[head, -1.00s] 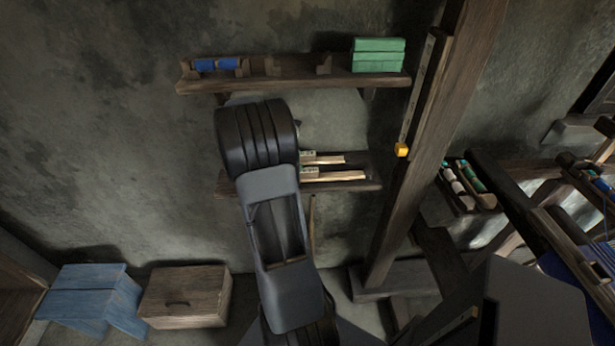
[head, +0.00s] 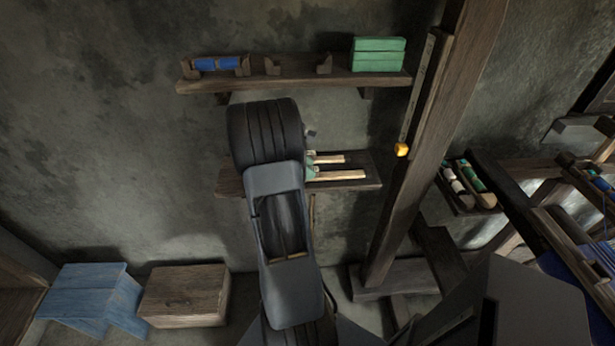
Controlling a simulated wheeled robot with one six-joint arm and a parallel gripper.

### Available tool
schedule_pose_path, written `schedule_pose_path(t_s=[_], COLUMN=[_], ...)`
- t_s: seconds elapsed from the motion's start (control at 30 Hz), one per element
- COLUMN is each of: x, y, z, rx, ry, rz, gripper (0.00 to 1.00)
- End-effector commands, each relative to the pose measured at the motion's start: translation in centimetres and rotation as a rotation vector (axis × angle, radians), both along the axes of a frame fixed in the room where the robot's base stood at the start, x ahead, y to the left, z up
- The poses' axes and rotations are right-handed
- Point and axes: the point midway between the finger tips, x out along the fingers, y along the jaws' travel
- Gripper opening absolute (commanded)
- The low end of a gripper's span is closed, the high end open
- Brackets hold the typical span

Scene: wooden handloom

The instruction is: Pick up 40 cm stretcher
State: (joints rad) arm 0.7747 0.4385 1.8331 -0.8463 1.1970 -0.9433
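Two pale wooden bars, the stretchers, lie side by side on the lower wall shelf (head: 350,184). The rear bar (head: 330,160) and the front bar (head: 340,176) point to the right, and their left ends pass behind my arm. Bits of green show at their left ends. I cannot tell which one is the 40 cm stretcher. My arm stands in front of the left part of this shelf. My gripper is hidden behind the arm links; only a small dark part shows beside the arm, and its fingers cannot be made out.
An upper shelf (head: 300,80) holds blue rolls (head: 217,64) and green blocks (head: 379,54). A thick wooden post (head: 415,150) stands right of the lower shelf. A wooden box (head: 185,295) and a blue stool (head: 90,290) are on the floor at left.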

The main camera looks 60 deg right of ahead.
Motion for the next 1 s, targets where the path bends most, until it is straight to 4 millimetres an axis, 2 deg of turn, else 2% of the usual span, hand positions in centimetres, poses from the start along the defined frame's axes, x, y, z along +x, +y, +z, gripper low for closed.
schedule_pose_path(t_s=[0.07,0.4,0.77,1.0], x=[0.0,0.0,0.0,0.1], y=[0.0,0.0,0.0,0.0], z=[0.0,0.0,0.4,3.1], rx=[0.0,0.0,-0.001,-0.005], ry=[0.0,0.0,-0.001,-0.005], rz=[0.0,0.0,0.0,-0.001], gripper=[0.32,0.0,0.0,0.0])
